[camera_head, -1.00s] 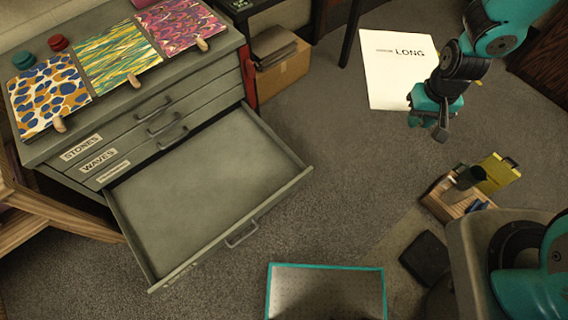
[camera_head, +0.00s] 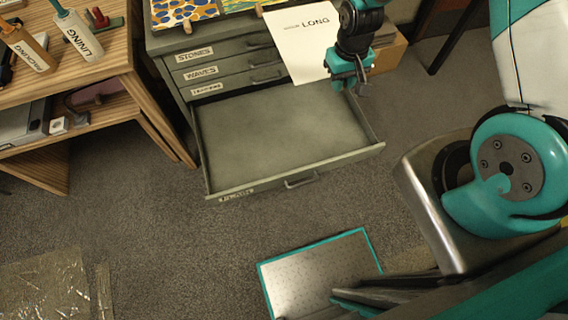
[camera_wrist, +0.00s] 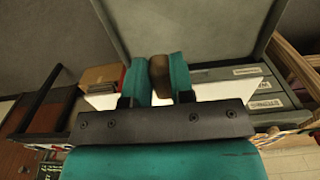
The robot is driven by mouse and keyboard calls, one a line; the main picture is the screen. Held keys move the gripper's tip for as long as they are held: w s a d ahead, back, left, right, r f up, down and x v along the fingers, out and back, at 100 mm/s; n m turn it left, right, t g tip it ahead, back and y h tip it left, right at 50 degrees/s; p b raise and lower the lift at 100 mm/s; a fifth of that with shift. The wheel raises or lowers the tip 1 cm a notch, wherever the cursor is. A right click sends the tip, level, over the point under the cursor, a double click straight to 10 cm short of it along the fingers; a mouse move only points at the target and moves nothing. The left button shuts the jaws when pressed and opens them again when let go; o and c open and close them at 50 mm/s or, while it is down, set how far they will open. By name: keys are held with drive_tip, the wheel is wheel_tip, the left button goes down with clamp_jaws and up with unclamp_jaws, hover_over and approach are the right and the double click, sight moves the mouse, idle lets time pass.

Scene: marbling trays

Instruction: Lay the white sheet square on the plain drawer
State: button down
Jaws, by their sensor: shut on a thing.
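The white sheet (camera_head: 300,52), printed with LONG, hangs from my gripper (camera_head: 350,86) in the head view. It shows in front of the cabinet's right side, above the back right of the open drawer. In the wrist view, my gripper (camera_wrist: 161,78) is shut on a brown tab (camera_wrist: 159,72), and parts of the white sheet (camera_wrist: 215,89) show on both sides of the fingers. The plain drawer (camera_head: 290,120) is pulled out and its floor is bare. Its front label (camera_head: 236,191) seems to read PLAIN. The drawer also shows in the wrist view (camera_wrist: 205,30).
Closed drawers labelled STONES (camera_head: 195,53) and WAVES (camera_head: 201,72) sit above the open one. Patterned sheets (camera_head: 184,10) lie on the cabinet top. A wooden bench (camera_head: 105,60) stands left. A teal-rimmed tray (camera_head: 318,272) is in front. Carpet between is clear.

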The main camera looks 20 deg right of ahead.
drive_tip(key=a+f+b, duration=0.3)
drive_tip(key=f+b, duration=0.9)
drive_tip(key=b, duration=0.1)
drive_tip(key=a+f+b, duration=0.3)
drive_tip(key=f+b, duration=0.9)
drive_tip(key=a+f+b, duration=0.3)
drive_tip(key=f+b, duration=1)
drive_tip(key=shift+w+a+b, duration=0.2)
drive_tip(key=shift+a+b, duration=0.15)
drive_tip(key=shift+r, duration=0.1)
